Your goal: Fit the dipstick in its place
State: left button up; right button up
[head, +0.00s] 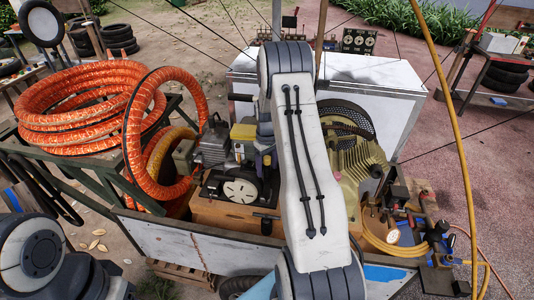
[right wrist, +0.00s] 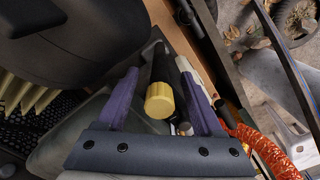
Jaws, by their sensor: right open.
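My right gripper (right wrist: 160,76) shows two purple fingers, spread apart. Between and beyond them is a yellow round cap (right wrist: 160,100) on a dark cylindrical body, with visible gaps to both fingers. I cannot tell whether this cap belongs to the dipstick; no dipstick is clearly recognisable. In the head view, a bit of the right gripper's purple fingers (head: 268,160) shows beside my white arm, over the small engine (head: 240,188) with its pale round cover. My arm hides part of the engine and what lies right of it. My left arm's joint shows at lower left, its gripper out of frame.
A cart (head: 205,250) carries the machinery. Orange corrugated hose (head: 85,105) is coiled at left. A yellow finned compressor (head: 358,165) stands right of my arm. Tools and a tan coiled hose (head: 385,245) crowd the cart's right end. A yellow hose (head: 455,125) hangs at right.

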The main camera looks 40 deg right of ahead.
jog(key=shift+f, duration=1.3)
grip_shut()
jog(key=shift+m, duration=1.4)
jog(key=shift+m, duration=0.9)
jog(key=shift+w+r+m, duration=0.1)
jog(key=shift+m, duration=0.5)
